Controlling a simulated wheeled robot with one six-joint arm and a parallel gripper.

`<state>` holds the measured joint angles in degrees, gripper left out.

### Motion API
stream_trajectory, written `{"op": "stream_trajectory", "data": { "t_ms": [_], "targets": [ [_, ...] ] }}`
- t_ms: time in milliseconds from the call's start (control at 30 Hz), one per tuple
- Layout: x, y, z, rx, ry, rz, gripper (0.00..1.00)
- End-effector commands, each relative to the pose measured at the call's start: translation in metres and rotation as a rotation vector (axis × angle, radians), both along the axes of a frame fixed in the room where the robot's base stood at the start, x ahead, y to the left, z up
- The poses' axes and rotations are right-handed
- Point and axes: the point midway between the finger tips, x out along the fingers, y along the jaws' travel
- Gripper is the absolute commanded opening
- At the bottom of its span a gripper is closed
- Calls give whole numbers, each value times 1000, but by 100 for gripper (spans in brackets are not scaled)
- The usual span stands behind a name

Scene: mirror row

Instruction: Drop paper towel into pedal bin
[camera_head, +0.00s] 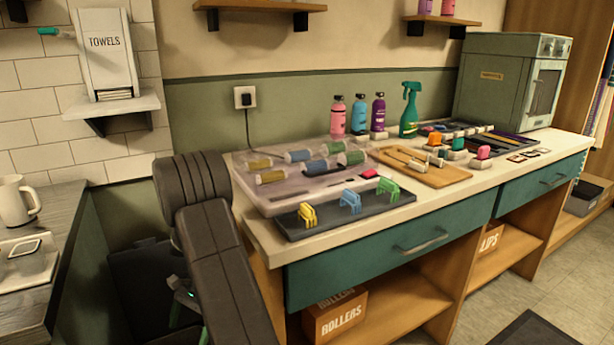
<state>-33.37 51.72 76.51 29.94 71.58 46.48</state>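A white towel dispenser (105,50) marked TOWELS hangs on the tiled wall at the upper left, above a small white shelf (108,105). I cannot make out a loose paper towel. A dark, box-like shape (135,275) stands low in the gap between the two counters. It may be the pedal bin, but its lid and pedal cannot be made out. My dark arm reaches down into this gap. A small part with a green light (187,294) shows behind my arm, near the dark shape.
The right counter (280,240) carries a roller tray (297,190), a dark tray of clips (352,212), bottles (359,112) and a green cabinet (495,85). A mug (14,202) stands on the left counter.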

Motion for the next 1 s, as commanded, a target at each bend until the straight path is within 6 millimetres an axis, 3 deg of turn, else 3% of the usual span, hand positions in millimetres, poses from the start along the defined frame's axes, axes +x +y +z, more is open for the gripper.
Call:
{"op": "stream_trajectory", "data": {
  "t_ms": [33, 200, 433, 767, 1000],
  "targets": [
    [6, -2, 13, 3, -2, -2, 91],
    [19, -9, 34, 1, -2, -1, 91],
    [25, -13, 44, 0, 0, -1, 91],
    [22, -11, 38, -1, 2, 1, 91],
    [4, -2, 4, -1, 3, 2, 91]
  ]
}}
